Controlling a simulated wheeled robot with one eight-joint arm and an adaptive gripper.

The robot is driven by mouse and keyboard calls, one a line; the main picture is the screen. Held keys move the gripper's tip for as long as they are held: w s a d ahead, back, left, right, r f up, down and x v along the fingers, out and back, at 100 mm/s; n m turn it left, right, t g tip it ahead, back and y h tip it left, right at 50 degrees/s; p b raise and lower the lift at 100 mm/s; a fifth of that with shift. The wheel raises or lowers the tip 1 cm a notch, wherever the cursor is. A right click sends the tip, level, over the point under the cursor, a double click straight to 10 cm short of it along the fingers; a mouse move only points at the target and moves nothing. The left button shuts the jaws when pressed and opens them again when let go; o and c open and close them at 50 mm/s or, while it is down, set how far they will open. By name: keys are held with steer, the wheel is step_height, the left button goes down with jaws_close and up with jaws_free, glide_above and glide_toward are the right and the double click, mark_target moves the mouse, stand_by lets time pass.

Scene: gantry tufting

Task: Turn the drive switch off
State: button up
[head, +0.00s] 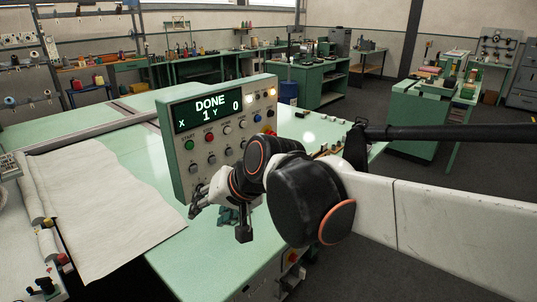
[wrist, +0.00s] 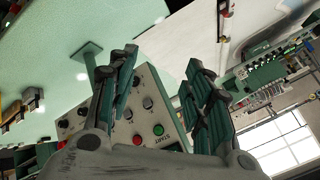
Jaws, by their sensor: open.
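A grey-green control panel (head: 216,140) stands on the tufting table. Its display (head: 208,108) reads DONE, X 1, Y 0. Below it are a green START button (head: 189,145), a red button (head: 209,137) and rows of dark knobs or switches, such as a lower one (head: 194,168). I cannot tell which one is the drive switch, as the small labels are unreadable. My gripper (head: 202,200) is open and empty at the panel's lower front edge, hiding part of it. In the wrist view the panel (wrist: 150,82) shows tilted between and behind the fingers.
The green table (head: 125,150) carries white cloth (head: 95,205) left of the panel. A rail (head: 90,132) crosses the table behind the cloth.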

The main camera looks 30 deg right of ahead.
steer(key=w+a+r+m+t+y, duration=0.15)
steer(key=w+r+m, duration=0.25)
steer(key=w, duration=0.6)
steer(key=w+d+f+m+t+y+b, duration=0.1)
steer(key=w+d+f+m, duration=0.25)
steer(key=w+d, duration=0.25)
steer(key=w+d+f+m+t, duration=0.1)
steer(key=w+d+f+m, duration=0.1)
steer(key=w+d+m, duration=0.4)
steer(key=w+d+f+m+t+b, duration=0.1)
steer(key=d+f+m+t, duration=0.35)
steer(key=d, duration=1.15)
steer(key=w+d+f+m+t+b, duration=0.15)
steer(key=d+f+m, duration=0.35)
steer(key=d+f, duration=0.75)
steer(key=w+r+b, duration=0.3)
steer(key=w, duration=0.9)
steer(key=shift+w+a+r, duration=0.15)
steer(key=shift+a+r, duration=0.05)
steer(key=shift+r, duration=0.15)
steer(key=c, duration=1.1)
